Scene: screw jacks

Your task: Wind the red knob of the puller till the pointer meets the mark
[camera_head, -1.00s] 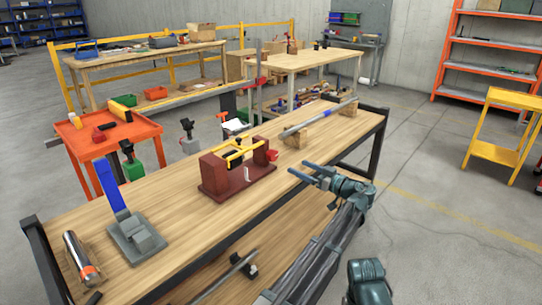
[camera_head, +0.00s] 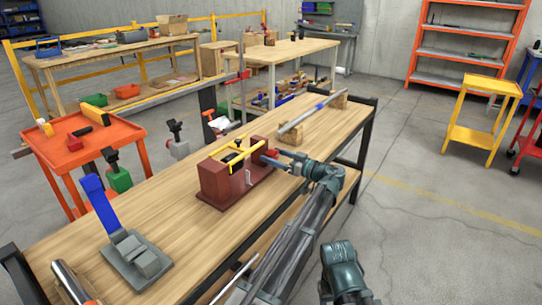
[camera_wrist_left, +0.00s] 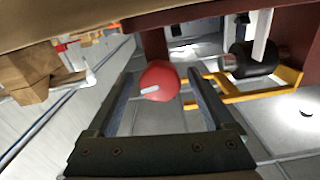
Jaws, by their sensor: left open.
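The puller is a dark red block frame (camera_head: 214,180) with a yellow bar (camera_head: 226,151), standing on the wooden bench. Its red knob (camera_wrist_left: 160,80) has a pale grey peg or stripe on its face. In the head view the knob (camera_head: 270,153) is partly hidden by my left gripper (camera_head: 277,158). In the left wrist view my left gripper (camera_wrist_left: 160,92) is open, with one finger on each side of the knob. A black cylinder (camera_wrist_left: 252,60) with a white strip shows beyond. I cannot clearly make out the pointer and mark.
On the bench (camera_head: 180,217), a grey block with a blue lever (camera_head: 103,207) stands to the left. A metal rod (camera_head: 305,112) on wooden blocks lies behind the puller. An orange cart (camera_head: 88,145) stands beyond the bench. The bench between lever and puller is clear.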

